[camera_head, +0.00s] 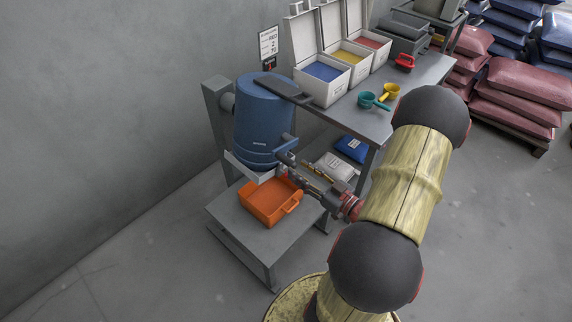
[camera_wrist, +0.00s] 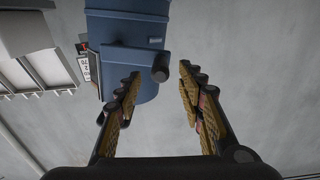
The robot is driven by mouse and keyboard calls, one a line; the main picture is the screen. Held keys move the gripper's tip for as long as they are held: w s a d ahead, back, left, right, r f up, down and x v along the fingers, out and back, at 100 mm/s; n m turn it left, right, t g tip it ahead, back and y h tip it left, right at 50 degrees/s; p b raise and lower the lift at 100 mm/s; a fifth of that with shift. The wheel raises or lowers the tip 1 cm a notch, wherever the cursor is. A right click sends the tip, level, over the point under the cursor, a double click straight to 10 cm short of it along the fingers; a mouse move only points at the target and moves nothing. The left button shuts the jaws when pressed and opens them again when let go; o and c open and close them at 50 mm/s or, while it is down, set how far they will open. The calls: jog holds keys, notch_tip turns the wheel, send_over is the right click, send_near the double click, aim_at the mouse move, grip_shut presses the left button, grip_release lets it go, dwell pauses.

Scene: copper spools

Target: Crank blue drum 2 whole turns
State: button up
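The blue drum (camera_head: 262,115) is mounted upright on a grey post at the wall, above a low grey stand. It also shows in the wrist view (camera_wrist: 129,30). A blue crank arm (camera_wrist: 128,60) on its side carries a dark cylindrical handle (camera_wrist: 160,68). My gripper (camera_wrist: 158,76) has its two ribbed yellow fingers spread apart, with the handle lying between the tips in the picture, apart from both. In the head view my gripper (camera_head: 288,165) reaches the crank side of the drum from the lower right; its fingertips are small and partly hidden there.
An orange bin (camera_head: 270,203) sits on the stand (camera_head: 237,220) below the drum. A grey table (camera_head: 428,74) behind holds open white boxes (camera_head: 322,88), a teal scoop (camera_head: 372,101) and a yellow scoop (camera_head: 389,92). A dark flat paddle (camera_head: 283,88) sits by the drum's top.

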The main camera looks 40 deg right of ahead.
aim_at(277, 154)
jog(key=shift+w+a+b, duration=0.15)
jog(key=shift+w+b, duration=0.2)
jog(key=shift+w, duration=1.45)
jog(key=shift+w+a+b, duration=0.1)
jog(key=shift+w+b, duration=0.2)
jog(key=shift+w, duration=1.45)
jog(key=c, duration=0.3)
grip_shut()
